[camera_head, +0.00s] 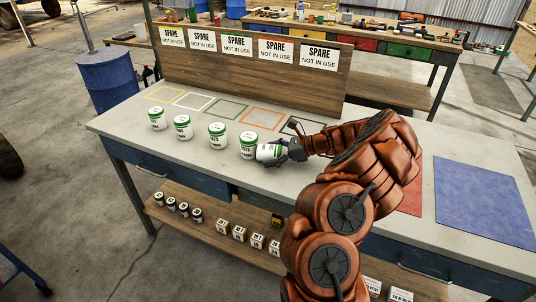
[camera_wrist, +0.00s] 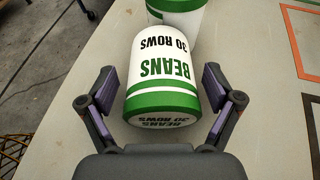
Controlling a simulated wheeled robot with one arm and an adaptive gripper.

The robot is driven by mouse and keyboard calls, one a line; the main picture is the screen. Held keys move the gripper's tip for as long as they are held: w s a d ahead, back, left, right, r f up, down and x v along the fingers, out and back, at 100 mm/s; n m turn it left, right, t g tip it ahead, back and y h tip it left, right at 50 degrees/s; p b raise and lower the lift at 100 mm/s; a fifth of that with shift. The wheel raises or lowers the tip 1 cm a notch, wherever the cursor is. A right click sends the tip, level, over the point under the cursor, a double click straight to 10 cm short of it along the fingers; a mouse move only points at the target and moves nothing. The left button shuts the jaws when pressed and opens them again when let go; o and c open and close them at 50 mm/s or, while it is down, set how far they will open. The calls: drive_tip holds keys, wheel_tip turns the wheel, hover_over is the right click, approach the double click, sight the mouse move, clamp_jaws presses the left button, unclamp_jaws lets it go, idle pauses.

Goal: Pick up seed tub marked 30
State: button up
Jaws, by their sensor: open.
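The seed tub marked 30, white with green bands and reading "BEANS 30 ROWS" (camera_wrist: 165,62), sits between the spread fingers of my gripper (camera_wrist: 160,88) in the wrist view. The fingers stand on both sides of it, open; I cannot tell whether either touches it. In the head view the same tub (camera_head: 268,153) is at the right end of a row on the bench, with my gripper (camera_head: 284,150) at its right side. It looks tipped compared with the others, but part of it is hidden by the gripper.
Several similar tubs stand to its left; the nearest (camera_head: 248,146) is close beside it. The grey bench (camera_head: 130,124) has coloured outlines behind the tubs and a backboard (camera_head: 215,67) with "SPARE" signs. A shelf (camera_head: 200,226) below holds small jars and boxes. The bench front left is clear.

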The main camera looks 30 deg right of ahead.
drive_tip(key=shift+c, duration=0.3)
drive_tip(key=c, duration=1.3)
